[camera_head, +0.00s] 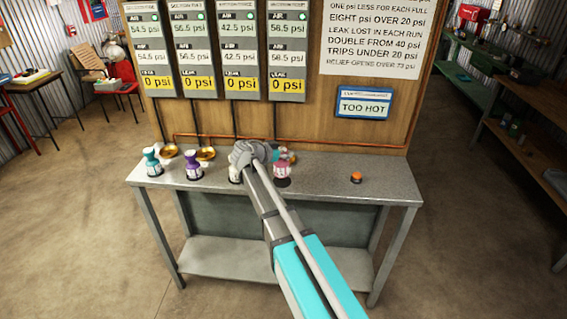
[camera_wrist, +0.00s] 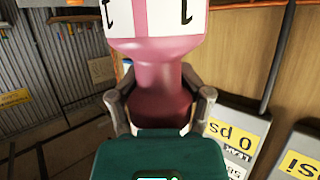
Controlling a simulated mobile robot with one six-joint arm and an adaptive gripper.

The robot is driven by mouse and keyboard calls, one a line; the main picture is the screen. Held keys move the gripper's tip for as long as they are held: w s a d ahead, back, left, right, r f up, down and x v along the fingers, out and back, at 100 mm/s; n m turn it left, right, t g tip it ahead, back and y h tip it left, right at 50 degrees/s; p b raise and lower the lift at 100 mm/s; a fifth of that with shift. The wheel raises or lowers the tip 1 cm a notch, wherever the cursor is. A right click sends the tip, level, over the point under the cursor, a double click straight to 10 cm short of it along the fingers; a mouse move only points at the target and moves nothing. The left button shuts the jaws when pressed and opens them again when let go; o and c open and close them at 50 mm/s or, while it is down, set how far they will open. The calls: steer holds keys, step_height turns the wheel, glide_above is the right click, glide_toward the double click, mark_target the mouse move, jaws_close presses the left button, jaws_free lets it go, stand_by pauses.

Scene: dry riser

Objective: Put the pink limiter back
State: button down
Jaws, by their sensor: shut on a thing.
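The pink limiter (camera_head: 282,171), with a white marked label around its body, is upright at the bench, right of the arm's end. My gripper (camera_head: 276,154) is shut on its narrow pink neck. In the wrist view, the limiter (camera_wrist: 160,88) appears upside down, with a finger on each side of the neck. A dark round patch lies under it; I cannot tell whether its base touches the bench. A teal limiter (camera_head: 152,162) and a purple limiter (camera_head: 193,166) stand at the left. Another white-bodied limiter (camera_head: 235,174) is partly hidden by my arm.
The grey bench (camera_head: 335,192) has clear top space at the right, around a small orange-topped item (camera_head: 356,177). Copper pipe and a wooden panel (camera_head: 300,120) with gauges stand at the back.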

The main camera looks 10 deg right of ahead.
mark_target(286, 161)
steer(key=shift+w+f+b, duration=0.25)
steer(key=shift+f+b, duration=0.15)
steer(key=shift+w+d+f+b, duration=0.1)
steer(key=shift+w+f+b, duration=0.05)
steer(key=shift+f+b, duration=1.45)
steer(key=shift+b, duration=0.05)
steer(key=shift+f, duration=0.15)
jaws_free()
